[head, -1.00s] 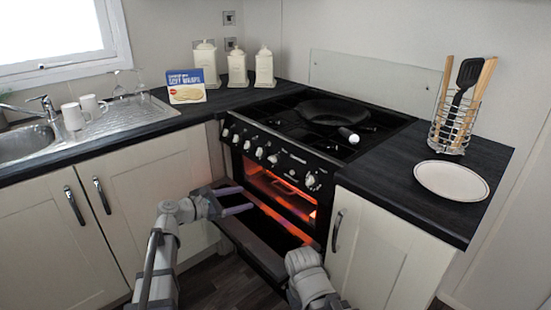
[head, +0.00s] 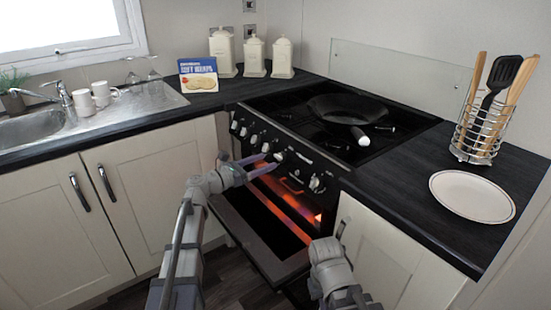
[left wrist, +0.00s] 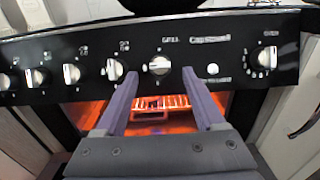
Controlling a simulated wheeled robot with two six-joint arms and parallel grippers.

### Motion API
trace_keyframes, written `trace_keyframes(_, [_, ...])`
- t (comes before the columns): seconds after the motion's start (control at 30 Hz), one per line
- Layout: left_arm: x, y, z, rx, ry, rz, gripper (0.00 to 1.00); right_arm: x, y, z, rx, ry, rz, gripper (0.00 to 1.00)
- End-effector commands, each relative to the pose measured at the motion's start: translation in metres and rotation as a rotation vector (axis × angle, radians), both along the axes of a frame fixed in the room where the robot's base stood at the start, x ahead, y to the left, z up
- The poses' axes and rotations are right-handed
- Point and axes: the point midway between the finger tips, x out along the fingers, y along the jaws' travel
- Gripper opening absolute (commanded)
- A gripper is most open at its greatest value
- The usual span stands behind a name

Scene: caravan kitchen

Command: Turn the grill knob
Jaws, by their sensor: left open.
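The grill knob (left wrist: 159,65) is a silver knob on the cooker's black control panel, under the printed word GRILL in the left wrist view. It also shows in the head view (head: 280,156), fifth from the left in the knob row. My left gripper (head: 268,164) is open, its purple fingers pointing at the panel. In the left wrist view the gripper (left wrist: 160,76) has a fingertip on either side of the knob, slightly below it; I cannot tell whether they touch it. My right arm shows at the bottom of the head view, but no right fingers show.
The lower door (head: 262,235) hangs open below the glowing orange grill. Other knobs (left wrist: 115,69) sit close left of the grill knob, and one (left wrist: 264,59) sits farther right. A pan (head: 345,108) rests on the hob. A plate (head: 472,196) lies on the right worktop.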

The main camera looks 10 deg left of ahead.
Motion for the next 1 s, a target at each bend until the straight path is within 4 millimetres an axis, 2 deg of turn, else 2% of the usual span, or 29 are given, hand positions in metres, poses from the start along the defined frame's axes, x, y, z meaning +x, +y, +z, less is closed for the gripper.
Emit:
trace_keyframes(0.1, [0.016,-0.014,0.0,0.001,-0.001,-0.003,0.71,0.0,0.0,0.0,0.0,0.0,0.0,0.0])
trace_keyframes(0.3, [0.03,-0.029,0.0,0.001,-0.001,-0.001,0.71,0.0,0.0,0.0,0.0,0.0,0.0,0.0])
trace_keyframes(0.7, [0.034,-0.034,0.0,0.001,0.0,0.0,0.71,0.0,0.0,0.0,0.0,0.0,0.0,0.0])
trace_keyframes(1.0, [0.034,-0.034,0.0,0.001,0.0,0.0,0.39,0.0,0.0,0.0,0.0,0.0,0.0,0.0])
